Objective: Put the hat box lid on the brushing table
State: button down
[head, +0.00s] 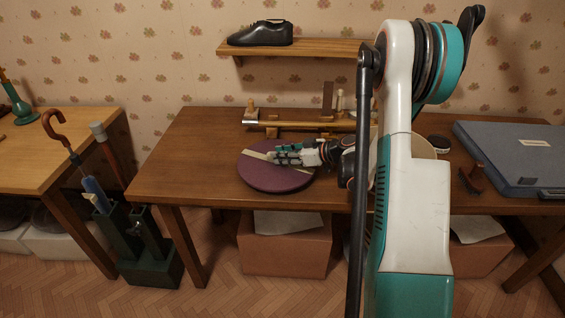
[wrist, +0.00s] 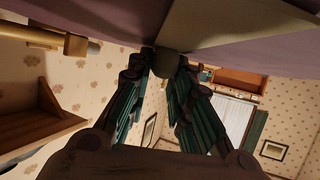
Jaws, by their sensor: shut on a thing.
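The hat box lid, a round purple disc (head: 272,180) with a pale strip across it, lies flat over the left part of the brown wooden table (head: 178,177). I take that table to be the brushing table. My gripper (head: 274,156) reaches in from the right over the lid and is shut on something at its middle. In the wrist view the lid's purple surface (wrist: 110,12) fills the top edge, and my gripper's fingers (wrist: 170,70) close on an olive-coloured part at the strip. Whether the lid touches the tabletop or hangs just above it, I cannot tell.
A wooden stand with a pale roller (head: 275,123) is behind the lid. A brush (head: 472,178) and a blue-grey case (head: 515,155) are at the right. A black shoe (head: 260,34) sits on the wall shelf. An umbrella stand (head: 148,255) is left of the table.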

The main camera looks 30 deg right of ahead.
jog(key=shift+f, duration=0.95)
jog(key=shift+f, duration=0.15)
jog(key=c, duration=1.4)
grip_release()
jog(key=shift+c, duration=0.2)
jog(key=shift+r, duration=0.2)
jog(key=p+v, duration=0.4)
jog(key=v, duration=0.8)
